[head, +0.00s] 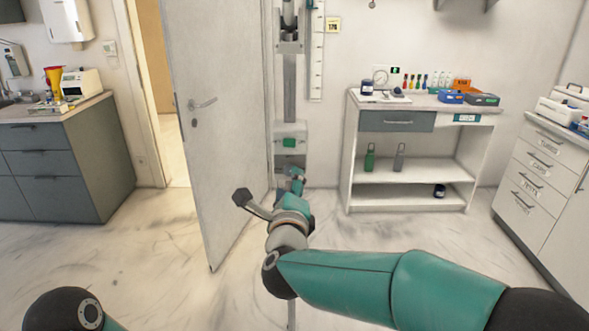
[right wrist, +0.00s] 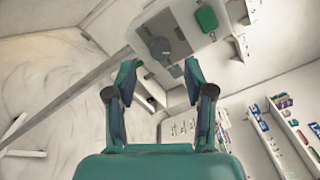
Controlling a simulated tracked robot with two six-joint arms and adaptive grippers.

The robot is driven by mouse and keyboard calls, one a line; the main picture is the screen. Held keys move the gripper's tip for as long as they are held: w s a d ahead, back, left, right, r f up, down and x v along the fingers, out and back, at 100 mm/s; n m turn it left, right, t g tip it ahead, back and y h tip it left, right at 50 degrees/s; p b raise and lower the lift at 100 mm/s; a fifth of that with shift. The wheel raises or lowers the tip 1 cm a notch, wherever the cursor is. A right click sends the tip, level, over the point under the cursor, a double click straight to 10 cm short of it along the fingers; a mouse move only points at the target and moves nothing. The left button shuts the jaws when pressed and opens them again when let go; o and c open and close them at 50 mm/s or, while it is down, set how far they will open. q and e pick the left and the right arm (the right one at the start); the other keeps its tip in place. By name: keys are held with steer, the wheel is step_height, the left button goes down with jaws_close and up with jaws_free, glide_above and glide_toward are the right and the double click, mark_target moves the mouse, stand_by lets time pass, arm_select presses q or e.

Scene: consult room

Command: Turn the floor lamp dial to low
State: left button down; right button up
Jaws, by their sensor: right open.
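The floor lamp's pale pole (head: 290,88) rises beside the open door in the head view. Its control box (head: 290,131) carries a green patch. In the right wrist view, the box (right wrist: 196,15) shows the green patch (right wrist: 206,18) and a dark round dial (right wrist: 160,48). I cannot read the dial's setting. My right gripper (head: 297,180) is just below the box in the head view. In the wrist view, it (right wrist: 158,76) is open and empty, facing the dial, with its fingertips apart from it. The dial is not clear in the head view. My left gripper is out of view.
The door (head: 215,120) stands ajar left of the lamp. A white shelf unit (head: 350,170) with bottles stands to the right. A grey cabinet (head: 60,170) is at the left and white drawers (head: 540,165) at the right. The floor before the shelf unit is clear.

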steer(key=shift+w+p, duration=0.5)
steer(key=shift+w, duration=1.8)
